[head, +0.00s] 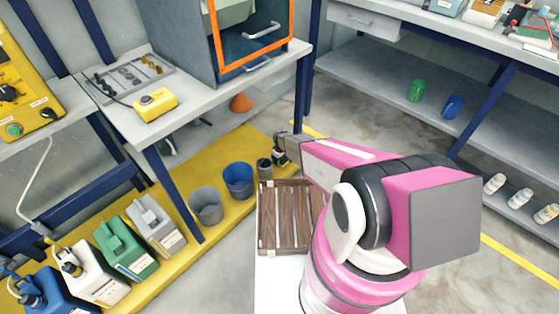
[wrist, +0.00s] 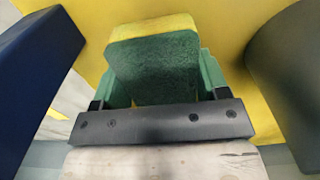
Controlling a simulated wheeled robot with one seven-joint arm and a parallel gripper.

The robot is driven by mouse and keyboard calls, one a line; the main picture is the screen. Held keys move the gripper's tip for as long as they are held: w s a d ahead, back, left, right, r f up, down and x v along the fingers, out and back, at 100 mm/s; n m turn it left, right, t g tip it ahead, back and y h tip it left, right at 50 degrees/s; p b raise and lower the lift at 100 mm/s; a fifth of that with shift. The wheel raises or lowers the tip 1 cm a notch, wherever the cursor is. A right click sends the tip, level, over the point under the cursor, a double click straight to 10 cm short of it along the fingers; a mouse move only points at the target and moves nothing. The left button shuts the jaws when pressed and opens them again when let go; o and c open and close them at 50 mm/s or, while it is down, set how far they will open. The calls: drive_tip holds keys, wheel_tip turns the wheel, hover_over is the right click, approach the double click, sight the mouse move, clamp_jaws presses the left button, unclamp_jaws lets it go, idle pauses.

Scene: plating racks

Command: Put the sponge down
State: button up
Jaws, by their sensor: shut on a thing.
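The sponge (wrist: 155,62), yellow with a dark green scouring face, sits between the green fingers of my gripper (wrist: 158,82) in the wrist view. My gripper is shut on it, and a black bar hides its near end. In the head view my gripper (head: 281,153) is small and partly dark, at the end of my pink arm, over the far end of the yellow floor strip (head: 222,213). I cannot make out the sponge clearly there. Yellow surface fills the background behind the sponge in the wrist view; I cannot tell whether the sponge touches it.
A dark grey container (head: 264,169), a blue bucket (head: 238,181) and a grey bucket (head: 205,207) stand left of my gripper. A slatted wooden crate (head: 266,247) is just below. Blue (wrist: 35,85) and dark rounded (wrist: 290,75) shapes flank the sponge. Several jugs stand farther left.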

drive_tip(key=shift+f, duration=0.15)
drive_tip(key=o, duration=0.8)
wheel_tip(320, 180, up, 12)
drive_tip(key=shift+r, duration=0.2)
idle(0.6)
